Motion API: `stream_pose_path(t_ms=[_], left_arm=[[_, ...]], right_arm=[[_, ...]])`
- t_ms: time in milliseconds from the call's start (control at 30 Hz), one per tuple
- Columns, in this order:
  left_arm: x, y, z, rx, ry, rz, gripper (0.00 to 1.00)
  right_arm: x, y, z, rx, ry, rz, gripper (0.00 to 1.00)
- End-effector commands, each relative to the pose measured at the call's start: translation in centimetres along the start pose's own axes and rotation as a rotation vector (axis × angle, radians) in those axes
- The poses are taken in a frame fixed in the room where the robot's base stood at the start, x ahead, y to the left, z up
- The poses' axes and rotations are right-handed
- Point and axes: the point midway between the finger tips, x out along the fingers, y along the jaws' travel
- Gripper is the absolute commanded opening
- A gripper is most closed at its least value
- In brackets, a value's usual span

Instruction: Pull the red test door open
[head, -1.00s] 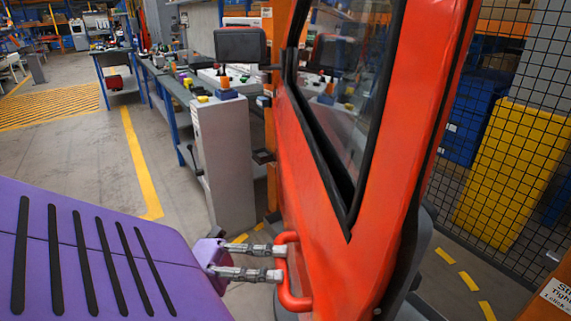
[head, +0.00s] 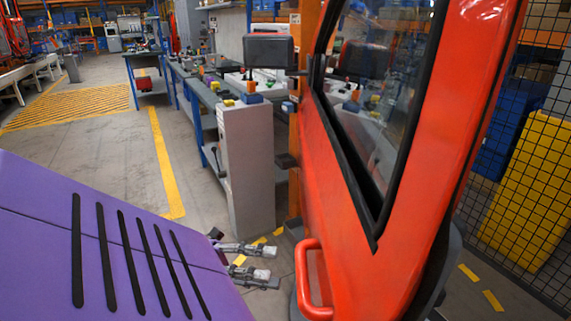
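The red test door (head: 345,190) fills the right half of the head view, with a dark-edged window and a black mirror (head: 269,50) at its far side. It stands at an angle, its near edge toward me and floor visible to its right. Its red loop handle (head: 304,278) is low on the face. My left gripper (head: 273,266) is left of the handle, with its two grey fingers spread apart and nothing between them. A visible gap separates the fingertips from the handle. My purple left arm covers the lower left. My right gripper is not in view.
A grey cabinet (head: 247,165) stands left of the door, beside workbenches with small items. A black mesh fence (head: 545,150) with a yellow bin (head: 525,185) behind it is on the right. Floor at the left is open.

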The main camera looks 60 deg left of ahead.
Motion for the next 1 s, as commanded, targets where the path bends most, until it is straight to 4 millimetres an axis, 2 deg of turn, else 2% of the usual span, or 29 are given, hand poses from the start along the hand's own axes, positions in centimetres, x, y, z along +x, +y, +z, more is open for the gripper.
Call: stream_pose_path(t_ms=[133, 333, 667, 700, 867, 1000], left_arm=[[-3.1, 0.1, 0.1, -0.001, -0.003, 0.003, 0.37], [-5.5, 0.1, 0.0, 0.0, -0.001, 0.002, 0.37], [-6.1, 0.0, 0.0, 0.001, 0.0, 0.0, 0.37], [-6.1, 0.0, 0.0, 0.001, 0.0, 0.001, 0.38], [-6.1, 0.0, 0.0, 0.001, 0.0, 0.001, 0.59], [-6.0, 0.1, 0.0, -0.001, -0.001, 0.001, 0.59]], right_arm=[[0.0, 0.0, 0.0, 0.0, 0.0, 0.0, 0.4], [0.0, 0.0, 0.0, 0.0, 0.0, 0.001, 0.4], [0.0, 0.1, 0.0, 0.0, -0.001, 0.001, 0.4], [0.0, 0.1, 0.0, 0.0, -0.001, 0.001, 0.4], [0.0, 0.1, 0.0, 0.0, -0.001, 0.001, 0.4], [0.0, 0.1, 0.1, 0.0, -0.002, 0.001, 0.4]])
